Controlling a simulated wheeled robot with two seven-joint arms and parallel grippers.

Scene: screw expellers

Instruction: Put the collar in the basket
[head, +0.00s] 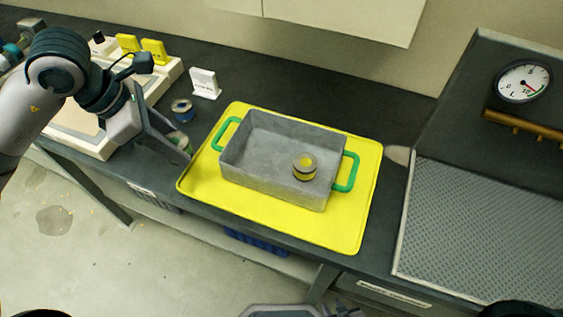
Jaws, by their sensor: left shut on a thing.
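The basket is a grey metal bin (262,182) with green handles, standing on a yellow mat (350,222). A round collar with a yellow band (304,168) sits inside it, toward the right end. My left gripper (182,148) is left of the basket, above the counter's front edge. It is shut on a small round collar with a green band (180,140), partly hidden by the fingers. Another collar with a blue band (182,110) stands on the counter behind the gripper. My right gripper is not in view.
A white label stand (205,83) is behind the blue-banded collar. A pale tray with yellow blocks (154,50) is at the back left. A ribbed metal surface (485,235) and a gauge (524,82) are at the right. The basket's left half is clear.

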